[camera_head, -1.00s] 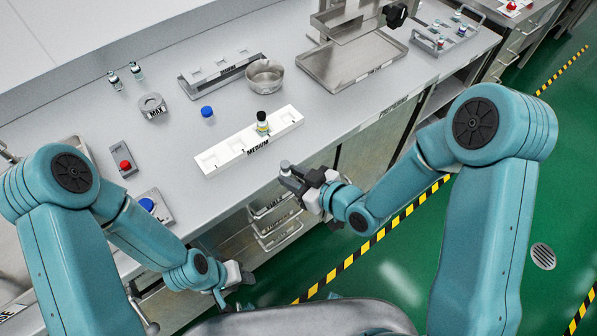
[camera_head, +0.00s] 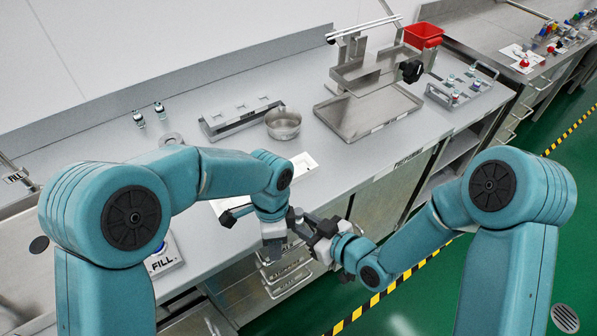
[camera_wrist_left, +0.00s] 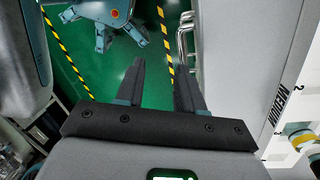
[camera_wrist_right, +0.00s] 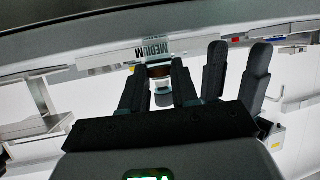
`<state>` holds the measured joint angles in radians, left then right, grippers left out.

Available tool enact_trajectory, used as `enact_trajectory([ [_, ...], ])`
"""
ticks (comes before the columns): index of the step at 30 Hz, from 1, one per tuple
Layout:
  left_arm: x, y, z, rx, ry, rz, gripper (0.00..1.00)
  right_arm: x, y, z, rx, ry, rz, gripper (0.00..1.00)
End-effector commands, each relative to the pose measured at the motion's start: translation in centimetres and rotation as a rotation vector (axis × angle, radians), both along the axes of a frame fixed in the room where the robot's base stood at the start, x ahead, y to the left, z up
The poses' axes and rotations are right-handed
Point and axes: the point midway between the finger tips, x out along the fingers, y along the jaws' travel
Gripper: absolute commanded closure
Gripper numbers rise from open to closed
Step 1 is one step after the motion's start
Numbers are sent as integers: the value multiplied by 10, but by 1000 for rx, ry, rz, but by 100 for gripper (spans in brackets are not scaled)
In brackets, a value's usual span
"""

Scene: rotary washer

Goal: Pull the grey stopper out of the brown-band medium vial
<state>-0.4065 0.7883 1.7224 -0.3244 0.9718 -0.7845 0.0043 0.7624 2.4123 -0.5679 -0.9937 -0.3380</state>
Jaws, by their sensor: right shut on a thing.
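My right gripper (camera_head: 306,224) is shut on the brown-band medium vial in front of the bench. In the right wrist view the vial's brown band (camera_wrist_right: 160,72) shows between the fingers (camera_wrist_right: 158,86), with a pale grey part just below it. I cannot tell clearly whether that part is the stopper. My left gripper (camera_head: 288,244) is close beside the right one, slightly lower and to the left in the head view. Its two fingers (camera_wrist_left: 160,78) are apart with nothing between them. The right wrist view shows another pair of dark fingers next to the vial.
The white medium rack (camera_head: 303,164) is partly hidden behind my left arm. A vial with a yellow band (camera_wrist_left: 302,138) shows at the rack in the left wrist view. A steel bowl (camera_head: 283,124), grey rack (camera_head: 240,117) and steel tray (camera_head: 368,112) stand on the bench behind.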

Motion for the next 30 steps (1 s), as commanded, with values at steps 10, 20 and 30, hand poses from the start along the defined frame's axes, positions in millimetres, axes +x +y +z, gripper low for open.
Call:
enact_trajectory([
  [10, 56, -53, 145, -22, -155, -98, 63, 0, 0, 0, 0, 0, 0, 100],
  [20, 58, -58, 144, -29, -169, -103, 63, 0, 0, 0, 0, 0, 0, 100],
  [30, 58, -58, 74, -31, -168, -101, 63, 0, 0, 0, 0, 0, 0, 100],
])
